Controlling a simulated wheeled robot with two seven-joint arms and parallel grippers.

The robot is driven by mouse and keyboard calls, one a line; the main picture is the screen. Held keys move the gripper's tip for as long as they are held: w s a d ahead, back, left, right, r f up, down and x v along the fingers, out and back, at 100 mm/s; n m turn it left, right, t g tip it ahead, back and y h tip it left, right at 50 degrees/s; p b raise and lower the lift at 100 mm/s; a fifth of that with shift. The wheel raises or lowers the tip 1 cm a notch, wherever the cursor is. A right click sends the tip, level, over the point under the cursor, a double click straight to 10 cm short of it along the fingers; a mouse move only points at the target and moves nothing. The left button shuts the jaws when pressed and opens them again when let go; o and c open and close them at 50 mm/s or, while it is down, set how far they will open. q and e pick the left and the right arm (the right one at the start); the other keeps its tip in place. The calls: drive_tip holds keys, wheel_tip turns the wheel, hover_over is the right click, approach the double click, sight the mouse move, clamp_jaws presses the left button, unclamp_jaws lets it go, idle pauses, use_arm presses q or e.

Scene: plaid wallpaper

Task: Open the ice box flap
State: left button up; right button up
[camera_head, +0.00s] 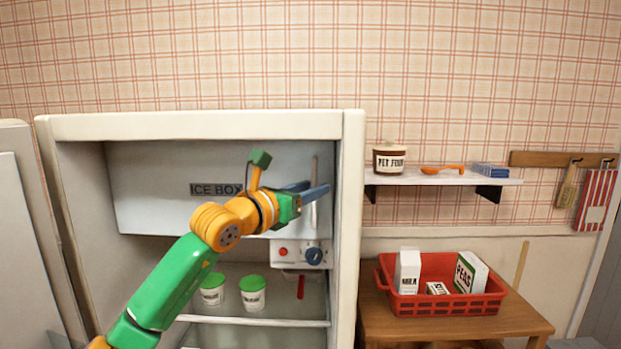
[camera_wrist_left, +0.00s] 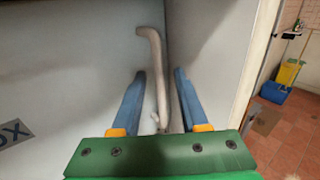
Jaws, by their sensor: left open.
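The ice box flap (camera_head: 150,205) is a pale panel marked "ICE BOX" in the top of the open fridge; it looks shut. It also fills much of the left wrist view (camera_wrist_left: 70,70). A pale upright handle (camera_head: 314,170) is at its right end. My left gripper (camera_head: 318,188) is at this handle with its blue fingers open. In the left wrist view the handle (camera_wrist_left: 154,50) runs between the two fingers (camera_wrist_left: 160,72), with gaps beside it. The fingers hide part of the handle in the head view. My right gripper is not in view.
The fridge's right wall (camera_head: 350,230) stands close beside my gripper. A red basket (camera_head: 440,303) sits on a wooden table at right.

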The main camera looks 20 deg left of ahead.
use_arm(q)
drive_tip(key=shift+w+d+f, duration=0.1)
drive_tip(key=shift+w+f, duration=0.2)
drive_tip(key=shift+w, duration=0.15)
drive_tip(key=shift+s+r, duration=0.15)
drive_tip(key=shift+s, duration=0.1)
clamp_jaws()
drive_tip(key=shift+r, duration=0.1)
idle(0.6)
